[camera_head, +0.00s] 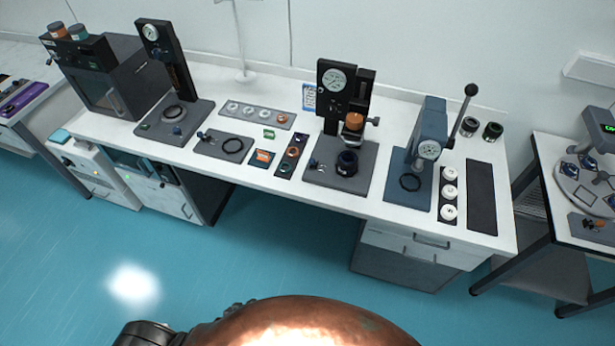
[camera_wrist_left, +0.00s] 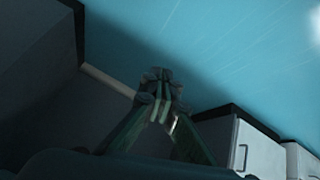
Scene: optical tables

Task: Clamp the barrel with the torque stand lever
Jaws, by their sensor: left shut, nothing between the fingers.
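A stand with a round gauge (camera_head: 334,80) is at the middle of the bench, with a copper-coloured cylinder (camera_head: 354,121) under its head. A dark barrel (camera_head: 347,163) stands upright on its grey base (camera_head: 337,185). My left gripper (camera_wrist_left: 163,78) is shut and empty in the left wrist view, over blue floor beside dark cabinet sides, away from the barrel. My right gripper is not in view.
A blue press (camera_head: 427,130) with a ball-ended lever (camera_head: 466,105) stands to the right. Another gauge stand (camera_head: 170,62) is at the left. Small parts and trays fill the bench between them. White drawers (camera_head: 415,245) hang below the bench. The floor in front is clear.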

